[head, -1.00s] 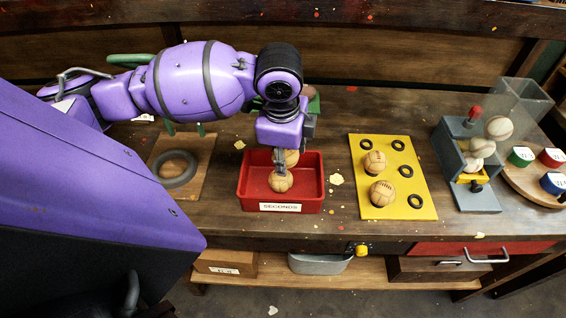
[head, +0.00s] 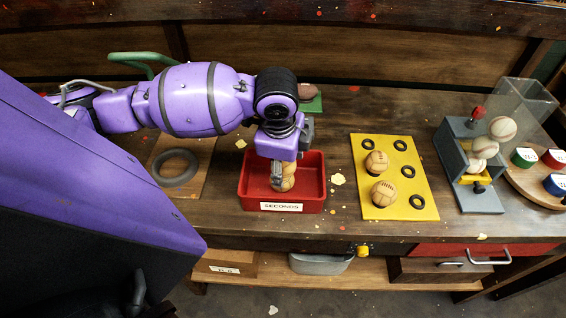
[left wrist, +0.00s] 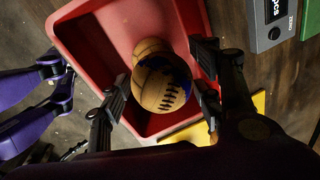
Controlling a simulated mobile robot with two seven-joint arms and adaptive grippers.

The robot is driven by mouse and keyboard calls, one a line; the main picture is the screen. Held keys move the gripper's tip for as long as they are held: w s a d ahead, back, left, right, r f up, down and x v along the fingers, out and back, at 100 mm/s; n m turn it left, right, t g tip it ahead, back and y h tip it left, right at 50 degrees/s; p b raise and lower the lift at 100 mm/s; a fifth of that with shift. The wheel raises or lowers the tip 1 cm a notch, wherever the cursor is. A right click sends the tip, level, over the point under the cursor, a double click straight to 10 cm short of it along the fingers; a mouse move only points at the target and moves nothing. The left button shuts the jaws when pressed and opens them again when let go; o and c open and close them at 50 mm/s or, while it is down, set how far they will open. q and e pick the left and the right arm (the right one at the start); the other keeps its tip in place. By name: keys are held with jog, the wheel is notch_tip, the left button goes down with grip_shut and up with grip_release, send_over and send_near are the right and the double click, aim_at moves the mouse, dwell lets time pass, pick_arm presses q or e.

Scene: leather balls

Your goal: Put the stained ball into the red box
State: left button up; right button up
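In the head view my left gripper (head: 284,172) points down inside the outline of the red box (head: 316,190), labelled "SECONDS". Another tan ball (left wrist: 150,46) lies in the box, partly hidden behind the held one. I cannot tell whether the two balls touch. My right gripper is not recognisable in either view.
A yellow board (head: 411,185) with two tan balls and several black rings lies right of the box. A wooden board with a dark ring (head: 175,168) lies to its left. A grey dispenser (head: 476,195) with white balls stands farther right. A scale (left wrist: 267,22) shows in the wrist view.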

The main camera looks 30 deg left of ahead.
pick_arm(q)
jog(key=shift+r, duration=0.1)
notch_tip(320, 180, up, 12)
jog(key=s+p, duration=0.1)
jog(key=s, duration=0.1)
jog(key=shift+d, duration=0.4)
jog(key=shift+s, duration=0.1)
